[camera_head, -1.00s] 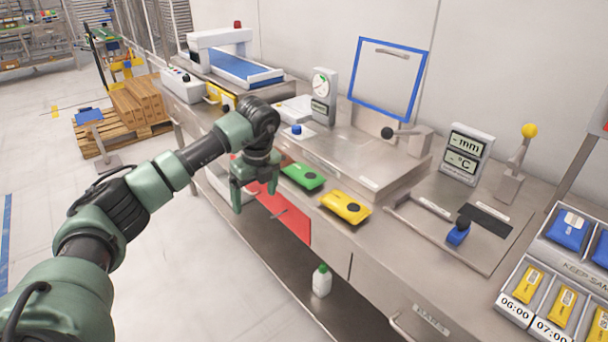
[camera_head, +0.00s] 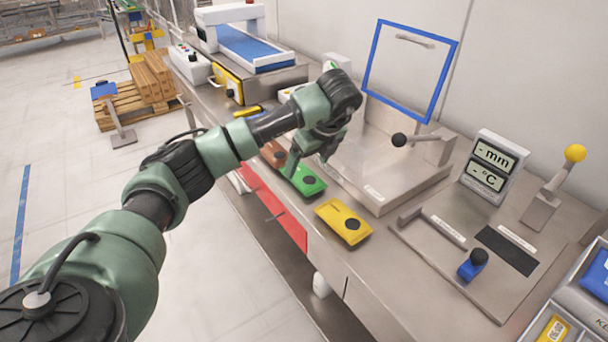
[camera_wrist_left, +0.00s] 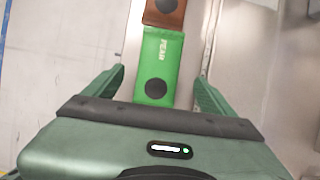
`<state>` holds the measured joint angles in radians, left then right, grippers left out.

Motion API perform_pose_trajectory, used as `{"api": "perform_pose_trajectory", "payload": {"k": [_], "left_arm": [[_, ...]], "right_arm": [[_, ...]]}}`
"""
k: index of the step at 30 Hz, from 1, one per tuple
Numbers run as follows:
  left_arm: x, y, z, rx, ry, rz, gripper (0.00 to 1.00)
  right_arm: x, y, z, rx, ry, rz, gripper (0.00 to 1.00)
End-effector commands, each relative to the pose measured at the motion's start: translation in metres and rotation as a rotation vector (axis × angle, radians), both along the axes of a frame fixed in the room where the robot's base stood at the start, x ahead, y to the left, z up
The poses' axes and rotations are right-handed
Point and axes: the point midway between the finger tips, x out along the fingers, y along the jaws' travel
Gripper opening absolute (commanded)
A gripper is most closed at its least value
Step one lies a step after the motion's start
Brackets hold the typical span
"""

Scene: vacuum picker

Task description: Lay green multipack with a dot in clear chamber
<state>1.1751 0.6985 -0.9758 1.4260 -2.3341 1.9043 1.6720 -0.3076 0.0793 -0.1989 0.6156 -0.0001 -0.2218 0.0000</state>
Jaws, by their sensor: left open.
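The green multipack (camera_head: 312,189) with a dark round dot lies flat on the steel counter, between a brown pack and a yellow pack. In the left wrist view the green multipack (camera_wrist_left: 160,60) reads PEAR, with its dot at the near end. My left gripper (camera_head: 308,160) is open and empty, above the green multipack, with one finger on each side of it in the wrist view. A clear panel with a blue frame (camera_head: 376,55) stands upright behind a raised steel station (camera_head: 375,180), probably the chamber with its lid open. My arm hides part of this station. My right gripper is not in view.
The yellow pack (camera_head: 343,222) lies to the right of the green one, the brown pack (camera_head: 273,153) to the left. A plate with a blue-knobbed handle (camera_head: 473,264) and a display (camera_head: 492,165) are further right.

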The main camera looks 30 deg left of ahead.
Motion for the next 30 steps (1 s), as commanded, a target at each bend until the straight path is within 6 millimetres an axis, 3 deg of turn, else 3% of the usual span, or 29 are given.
{"api": "perform_pose_trajectory", "payload": {"k": [4,9,17,18,24,27,30], "left_arm": [[-0.001,0.009,-0.019,0.001,0.004,0.001,0.85],[0.002,0.016,-0.040,0.000,0.003,-0.001,0.85],[0.003,0.017,-0.044,0.001,0.000,-0.002,0.85],[0.003,0.017,-0.044,0.000,0.000,-0.001,0.83],[0.003,0.017,-0.044,0.000,0.000,-0.001,0.27],[0.003,0.017,-0.043,0.001,-0.001,-0.001,0.04],[0.003,0.017,-0.043,0.001,-0.001,-0.001,0.04]], "right_arm": [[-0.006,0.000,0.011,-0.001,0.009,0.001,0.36],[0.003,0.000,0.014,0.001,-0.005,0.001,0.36],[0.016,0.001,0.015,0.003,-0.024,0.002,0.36],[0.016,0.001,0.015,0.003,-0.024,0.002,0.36],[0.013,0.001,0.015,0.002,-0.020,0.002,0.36],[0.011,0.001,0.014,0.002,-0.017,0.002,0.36],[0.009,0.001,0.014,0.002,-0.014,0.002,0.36]]}}
